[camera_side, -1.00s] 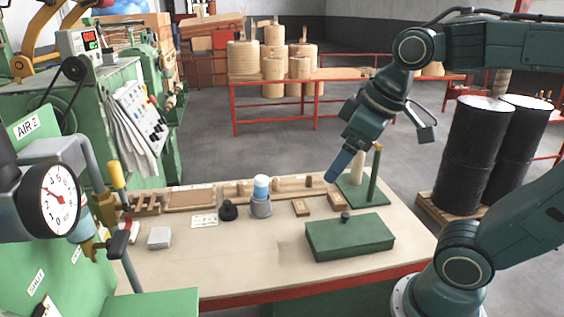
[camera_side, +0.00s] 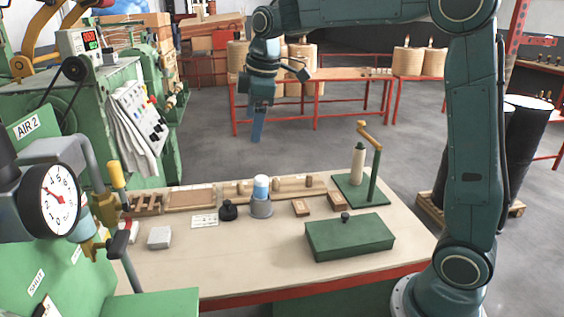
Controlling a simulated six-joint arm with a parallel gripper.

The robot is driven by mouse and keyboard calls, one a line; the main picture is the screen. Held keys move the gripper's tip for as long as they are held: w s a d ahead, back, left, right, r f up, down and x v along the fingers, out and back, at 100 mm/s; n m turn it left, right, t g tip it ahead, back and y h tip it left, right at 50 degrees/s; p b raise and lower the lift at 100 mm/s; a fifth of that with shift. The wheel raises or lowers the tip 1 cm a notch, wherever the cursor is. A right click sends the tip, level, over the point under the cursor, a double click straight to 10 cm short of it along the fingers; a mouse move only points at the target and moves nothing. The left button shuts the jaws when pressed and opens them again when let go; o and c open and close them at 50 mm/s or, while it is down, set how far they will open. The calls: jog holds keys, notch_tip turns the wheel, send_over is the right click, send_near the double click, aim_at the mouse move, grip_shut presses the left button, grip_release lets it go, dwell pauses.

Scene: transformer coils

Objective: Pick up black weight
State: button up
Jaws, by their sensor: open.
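The black weight (camera_side: 228,211) stands upright on the beige table, a small dark piece with a narrower knob on top. It is just left of a grey cup holding a blue and white cylinder. My gripper (camera_side: 257,136) points down in the air, well above the table's back edge. It is up and to the right of the weight in the picture, far from touching it. Its fingers show edge-on as one blue strip, open, with nothing seen between them.
The grey cup (camera_side: 261,208) stands close to the weight's right. A white card (camera_side: 204,220) lies to its left. A green box (camera_side: 349,238) and a green stand with a spool (camera_side: 358,166) are on the right. The table (camera_side: 215,265) is clear in front of the weight.

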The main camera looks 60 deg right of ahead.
jog(key=w+d+f+n+g, duration=0.1)
jog(key=w+d+f+n, duration=0.3)
jog(key=w+f, duration=0.65)
jog(key=n+g, duration=0.2)
jog(key=n, duration=0.3)
send_over(227, 202)
notch_tip(227, 202, down, 13)
jog(key=shift+d+r, duration=0.1)
jog(key=shift+d, duration=0.05)
jog(key=shift+f, duration=4.3)
jog(key=shift+w+f, duration=0.1)
jog(key=shift+f, duration=2.45)
